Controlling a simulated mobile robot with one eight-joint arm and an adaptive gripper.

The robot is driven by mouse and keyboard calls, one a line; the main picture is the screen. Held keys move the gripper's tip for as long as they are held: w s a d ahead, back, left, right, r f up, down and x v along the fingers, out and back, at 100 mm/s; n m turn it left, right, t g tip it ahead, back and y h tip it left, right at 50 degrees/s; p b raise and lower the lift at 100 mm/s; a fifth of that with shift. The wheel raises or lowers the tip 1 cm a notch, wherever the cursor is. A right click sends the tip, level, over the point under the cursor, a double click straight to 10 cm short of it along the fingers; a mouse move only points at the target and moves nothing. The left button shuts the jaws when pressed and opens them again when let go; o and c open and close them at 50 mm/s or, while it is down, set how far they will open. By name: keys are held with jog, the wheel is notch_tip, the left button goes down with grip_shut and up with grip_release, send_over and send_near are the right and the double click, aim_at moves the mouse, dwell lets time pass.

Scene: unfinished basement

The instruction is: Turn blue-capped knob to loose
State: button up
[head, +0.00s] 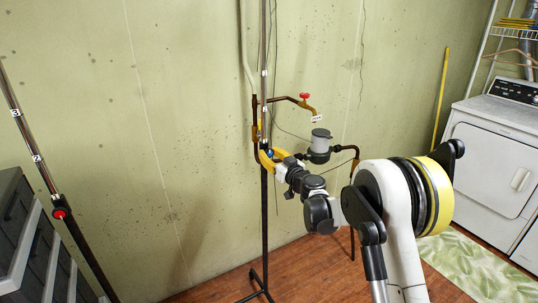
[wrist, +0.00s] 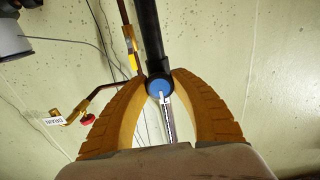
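The blue-capped knob (wrist: 159,87) sits on a collar of an upright stand pole, where the black tube (wrist: 150,35) meets the thinner chrome rod (wrist: 168,115) with markings. My gripper (wrist: 160,76) has its two yellow ridged fingers on either side of the knob, the tips close in against its sides. The blue cap faces the wrist camera, with a pale line on it. In the head view my gripper (head: 263,155) is at the pole at mid-height, and a little of the blue knob (head: 270,153) shows between the yellow fingers.
Behind the pole are wall pipes with a red valve handle (head: 304,96), a DRAIN tag (head: 316,118) and a grey cylindrical fitting (head: 320,140). A second pole with a red knob (head: 59,214) stands at left by grey drawers (head: 40,245). A white dryer (head: 492,165) stands at right.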

grip_shut()
